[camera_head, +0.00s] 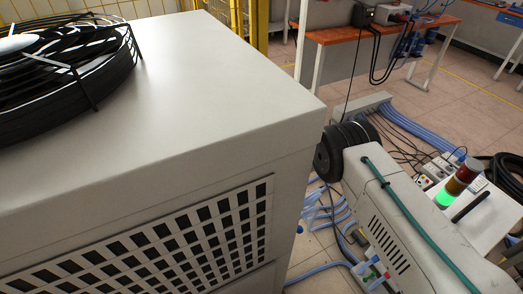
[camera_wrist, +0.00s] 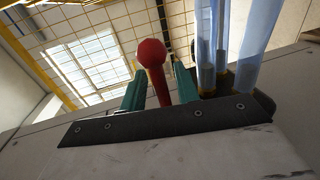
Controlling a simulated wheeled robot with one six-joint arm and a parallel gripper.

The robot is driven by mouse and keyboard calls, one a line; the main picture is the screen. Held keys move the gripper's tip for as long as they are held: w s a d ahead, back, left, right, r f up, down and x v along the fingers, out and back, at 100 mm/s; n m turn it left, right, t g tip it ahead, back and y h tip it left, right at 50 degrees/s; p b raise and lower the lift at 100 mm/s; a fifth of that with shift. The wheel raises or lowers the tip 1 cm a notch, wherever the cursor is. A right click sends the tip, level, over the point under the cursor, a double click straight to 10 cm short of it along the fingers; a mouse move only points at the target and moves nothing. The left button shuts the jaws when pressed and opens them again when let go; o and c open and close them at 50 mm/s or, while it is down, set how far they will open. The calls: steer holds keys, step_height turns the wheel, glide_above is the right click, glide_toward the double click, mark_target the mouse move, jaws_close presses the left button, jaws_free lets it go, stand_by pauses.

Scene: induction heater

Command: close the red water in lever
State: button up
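In the wrist view, the red lever (camera_wrist: 152,53) shows as a round knob on a red stem. The stem slants down to the right and its lower end is hidden behind a dark strip. The two teal fingers of my gripper (camera_wrist: 158,80) stand apart, one on each side of the stem. A narrow gap shows on each side, so my gripper looks open around the lever, not clamped on it.
Clear blue hoses (camera_wrist: 222,50) stand close right of the fingers. In the head view, a large grey cabinet (camera_head: 200,80) with a black fan (camera_head: 70,70) fills the left. A white machine (camera_head: 410,215) with a signal light (camera_head: 455,185) stands right, among floor hoses.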

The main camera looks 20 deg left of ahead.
jaws_close()
